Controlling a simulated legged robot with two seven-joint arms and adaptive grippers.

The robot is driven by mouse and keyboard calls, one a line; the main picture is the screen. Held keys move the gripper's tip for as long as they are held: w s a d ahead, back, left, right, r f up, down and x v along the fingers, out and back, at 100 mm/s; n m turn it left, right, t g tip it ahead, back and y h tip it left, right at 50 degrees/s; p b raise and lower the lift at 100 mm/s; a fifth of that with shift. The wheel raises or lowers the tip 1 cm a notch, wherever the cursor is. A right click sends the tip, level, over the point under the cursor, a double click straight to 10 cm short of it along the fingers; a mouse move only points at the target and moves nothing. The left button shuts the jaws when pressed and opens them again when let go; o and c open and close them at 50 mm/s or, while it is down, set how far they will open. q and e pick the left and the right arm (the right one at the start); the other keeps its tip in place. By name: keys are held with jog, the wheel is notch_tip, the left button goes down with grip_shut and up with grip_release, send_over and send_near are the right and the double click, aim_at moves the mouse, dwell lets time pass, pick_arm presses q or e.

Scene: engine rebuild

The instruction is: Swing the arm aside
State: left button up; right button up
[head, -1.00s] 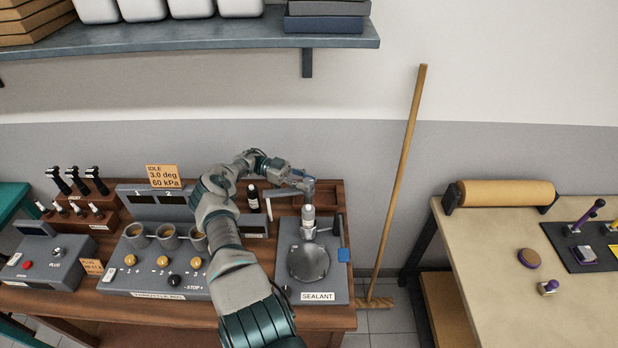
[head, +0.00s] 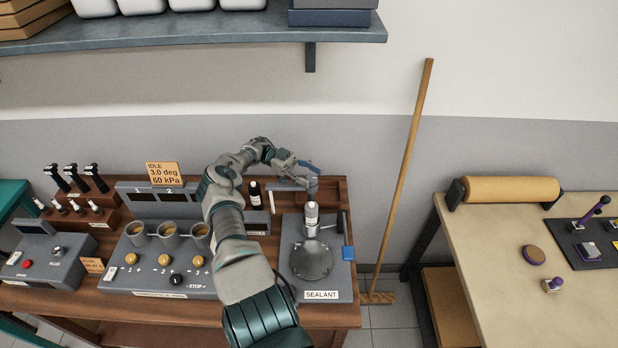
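The sealant station (head: 292,290) is a grey plate marked SEALANT, with a round dark grey disc (head: 311,261) on it. My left gripper (head: 306,172) is just above and behind the right end of the swing arm. Whether it touches the arm cannot be told, and its finger gap is unclear. My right gripper is not in view.
Left of the station is a throttle box (head: 140,282) with several cups and knobs. A small dark bottle (head: 254,194) stands behind my forearm. A broom (head: 405,170) leans on the wall; floor separates the right table (head: 490,260).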

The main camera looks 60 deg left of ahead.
pick_arm(q)
jog(key=shift+a+f, duration=0.15)
jog(key=shift+f, duration=0.2)
notch_tip(320, 180, up, 9)
jog(key=shift+f, duration=0.1)
jog(key=shift+r, duration=0.55)
jog(key=shift+a, duration=0.1)
jog(key=shift+a, duration=0.1)
